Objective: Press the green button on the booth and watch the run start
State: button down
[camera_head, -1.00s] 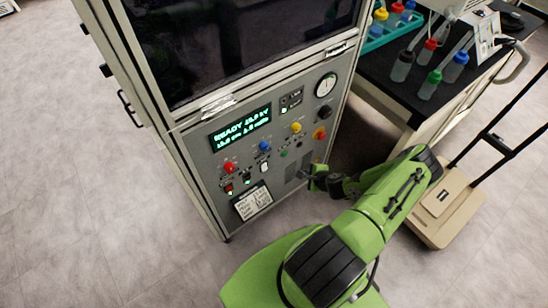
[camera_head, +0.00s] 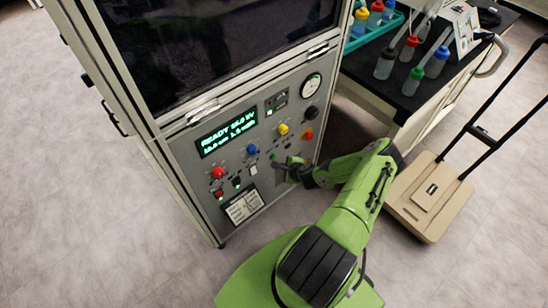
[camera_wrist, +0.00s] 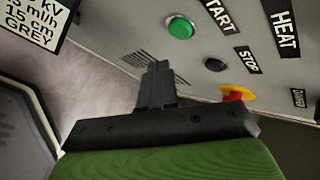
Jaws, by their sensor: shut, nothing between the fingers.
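The booth (camera_head: 185,150) stands at the left in the head view, with a grey control panel and a lit display (camera_head: 228,132) that reads READY. In the wrist view the round green button (camera_wrist: 181,27) is on the panel beside a START label (camera_wrist: 217,14). My gripper (camera_wrist: 158,68) is shut and empty; its fingertips appear below and a little left of the green button in that view. I cannot tell the exact gap to the panel. In the head view my gripper (camera_head: 279,166) is close to the panel's lower right part.
Red (camera_head: 217,173), blue (camera_head: 252,149) and yellow (camera_head: 283,129) knobs are on the panel. A bottle bench and a trolley (camera_head: 430,195) stand right.

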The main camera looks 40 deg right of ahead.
jog(key=shift+w, duration=1.05)
jog(key=shift+w, duration=0.1)
dwell(1.1)
jog(key=shift+w, duration=0.35)
jog(key=shift+w, duration=0.4)
dwell(0.4)
jog(key=shift+s, duration=0.85)
jog(key=s, duration=0.5)
jog(key=shift+p, duration=0.35)
